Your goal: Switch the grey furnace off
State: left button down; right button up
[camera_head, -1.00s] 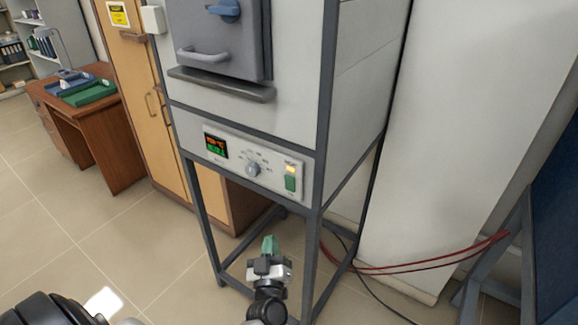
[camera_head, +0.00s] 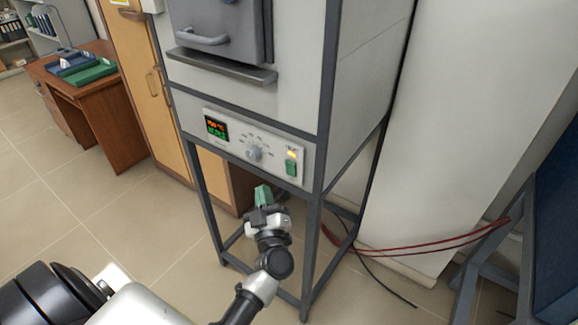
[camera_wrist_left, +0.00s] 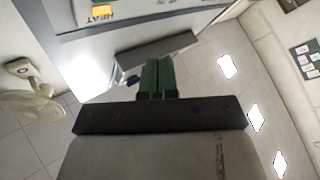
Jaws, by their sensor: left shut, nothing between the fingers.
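The grey furnace (camera_head: 285,60) stands on a dark metal frame. Its control panel (camera_head: 230,143) carries a lit display (camera_head: 216,127), a round dial (camera_head: 254,153), a lit amber lamp (camera_head: 292,154) and a green switch (camera_head: 291,168). My left gripper (camera_head: 263,192), with green fingertips, is below the panel, left of the switch, apart from it. It is shut and empty. The left wrist view shows the shut fingers (camera_wrist_left: 157,75) and the amber lamp (camera_wrist_left: 102,11) beside the word HEAT at the top; the switch is not clear there. My right gripper is not in view.
The frame's front leg (camera_head: 313,250) stands right of my gripper. Red cables (camera_head: 430,243) run from the frame to a blue-grey stand at the right. A wooden cabinet (camera_head: 150,90) and desk (camera_head: 95,110) are at the left. The floor in front is open.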

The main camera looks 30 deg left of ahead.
aim_at(290, 169)
pick_arm(q)
jog(key=w+b, duration=0.1)
jog(key=w, duration=0.6)
jog(key=shift+d+r, duration=0.3)
jog(key=shift+r, duration=0.1)
dwell(1.6)
jog(key=shift+w, duration=0.35)
jog(key=shift+w+r, duration=0.1)
jog(key=shift+w, duration=0.25)
dwell(0.7)
jog(key=shift+s, duration=0.85)
